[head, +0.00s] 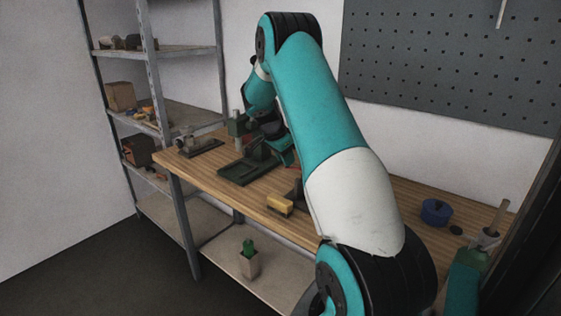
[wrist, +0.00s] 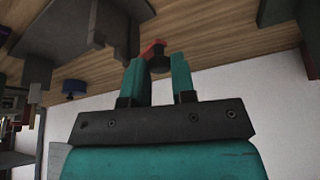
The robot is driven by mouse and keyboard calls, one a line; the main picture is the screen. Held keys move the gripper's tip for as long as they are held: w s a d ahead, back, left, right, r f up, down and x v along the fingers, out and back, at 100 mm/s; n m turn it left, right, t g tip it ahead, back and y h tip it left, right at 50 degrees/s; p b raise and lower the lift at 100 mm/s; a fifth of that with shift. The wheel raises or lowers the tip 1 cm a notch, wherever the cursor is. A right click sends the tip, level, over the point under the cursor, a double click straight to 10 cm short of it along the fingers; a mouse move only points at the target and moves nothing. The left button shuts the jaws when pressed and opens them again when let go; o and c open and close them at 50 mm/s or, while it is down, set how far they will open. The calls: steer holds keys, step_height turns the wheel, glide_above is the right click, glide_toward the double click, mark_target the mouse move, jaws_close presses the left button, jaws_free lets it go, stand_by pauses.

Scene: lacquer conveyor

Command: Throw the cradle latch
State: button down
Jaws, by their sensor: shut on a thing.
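In the wrist view, a small piece with a black knob (wrist: 159,65) and a red part (wrist: 151,48) sits between my fingertips; it looks like the latch handle. My gripper (wrist: 158,67) has teal fingers closed on it, one at each side. In the head view, my gripper (head: 281,152) is low over the bench beside a dark green base with a block (head: 240,172), perhaps the cradle. My arm hides part of that area, and the latch cannot be made out there.
The wooden bench (head: 410,200) also bears a yellow-topped block (head: 280,204), a blue tub (head: 436,212) and a grey fixture (head: 186,139) at the left end. A metal shelf (head: 180,113) stands behind at left. A pegboard (head: 450,60) hangs on the wall.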

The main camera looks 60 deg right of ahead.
steer(key=shift+w+d+m+g, duration=0.2)
steer(key=shift+d+m, duration=0.2)
steer(key=shift+m, duration=0.2)
steer(key=shift+w+d+m+g, duration=0.1)
steer(key=shift+d+m+g, duration=0.1)
steer(key=shift+d+m, duration=0.3)
steer(key=shift+a, duration=0.15)
steer(key=c, duration=0.9)
jaws_free()
steer(key=shift+c, duration=0.2)
steer(key=shift+r, duration=0.1)
steer(key=p+v, duration=0.2)
steer(key=v, duration=1.5)
steer(key=shift+w+r, duration=0.1)
steer(key=shift+r, duration=0.05)
